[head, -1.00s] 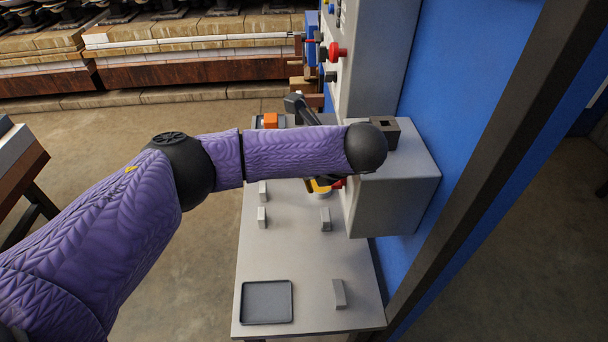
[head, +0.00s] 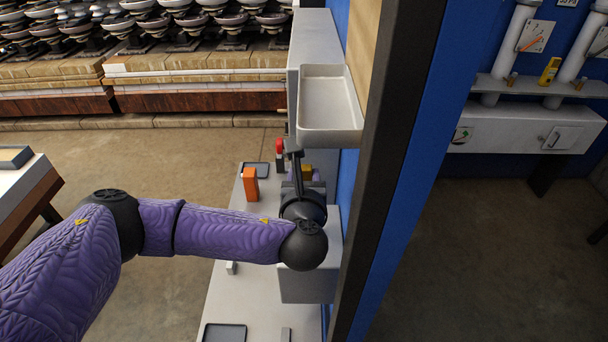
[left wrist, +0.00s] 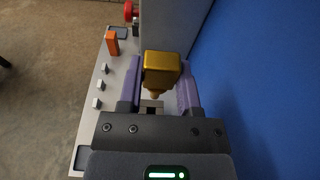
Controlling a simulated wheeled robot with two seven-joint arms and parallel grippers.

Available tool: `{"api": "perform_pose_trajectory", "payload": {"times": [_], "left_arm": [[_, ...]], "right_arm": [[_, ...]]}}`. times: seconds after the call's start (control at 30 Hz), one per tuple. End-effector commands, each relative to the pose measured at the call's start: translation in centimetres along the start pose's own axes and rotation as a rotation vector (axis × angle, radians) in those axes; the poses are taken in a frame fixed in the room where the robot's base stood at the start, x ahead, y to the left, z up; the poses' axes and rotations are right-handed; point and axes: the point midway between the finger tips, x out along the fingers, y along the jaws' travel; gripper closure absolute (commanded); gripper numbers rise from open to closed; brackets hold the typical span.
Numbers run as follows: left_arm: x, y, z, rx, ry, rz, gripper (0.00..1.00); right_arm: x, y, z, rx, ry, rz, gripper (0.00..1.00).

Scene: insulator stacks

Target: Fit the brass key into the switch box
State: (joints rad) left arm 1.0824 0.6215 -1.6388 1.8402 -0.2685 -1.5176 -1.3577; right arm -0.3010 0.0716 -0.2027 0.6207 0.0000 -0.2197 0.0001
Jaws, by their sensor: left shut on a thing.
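The brass key (left wrist: 162,68) is between the purple fingers of my left gripper (left wrist: 160,82) in the left wrist view. Its thick block end faces up and its narrow stem points down the picture. A grey socket block with a dark opening (left wrist: 151,106) shows just below the stem, partly hidden by the gripper; I cannot tell whether they touch. In the head view, a bit of the key (head: 307,171) shows beyond my left gripper (head: 303,183), above the grey switch box (head: 308,287). My wrist hides the box's top. My right gripper is not in view.
An orange block (head: 250,184) stands on the grey bench left of the gripper. A red knob (head: 279,145) and a dark tray (head: 257,168) are farther back. A pale wall tray (head: 330,130) overhangs close by. A blue wall (left wrist: 260,90) closes the right side.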

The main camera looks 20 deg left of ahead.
Motion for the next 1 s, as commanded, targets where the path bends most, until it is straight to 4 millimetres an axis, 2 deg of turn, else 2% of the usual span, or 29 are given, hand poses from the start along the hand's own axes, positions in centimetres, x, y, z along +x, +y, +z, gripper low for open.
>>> {"api": "perform_pose_trajectory", "payload": {"times": [0.07, 0.1, 0.3, 0.5, 1.0], "left_arm": [[-0.2, 0.0, 0.4, 0.001, 0.001, 0.003, 1.00], [0.1, 0.0, -0.6, 0.001, 0.000, 0.003, 1.00], [0.7, 0.0, -3.5, 0.001, 0.000, 0.003, 1.00], [1.1, 0.0, -5.2, -0.001, 0.000, 0.004, 1.00], [1.2, 0.0, -5.5, -0.001, -0.001, 0.003, 1.00]], "right_arm": [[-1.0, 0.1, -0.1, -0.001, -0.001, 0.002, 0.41], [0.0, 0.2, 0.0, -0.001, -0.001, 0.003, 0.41], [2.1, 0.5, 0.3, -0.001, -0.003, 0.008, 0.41], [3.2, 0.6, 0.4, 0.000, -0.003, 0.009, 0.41], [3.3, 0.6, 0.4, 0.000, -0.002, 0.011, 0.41]]}}
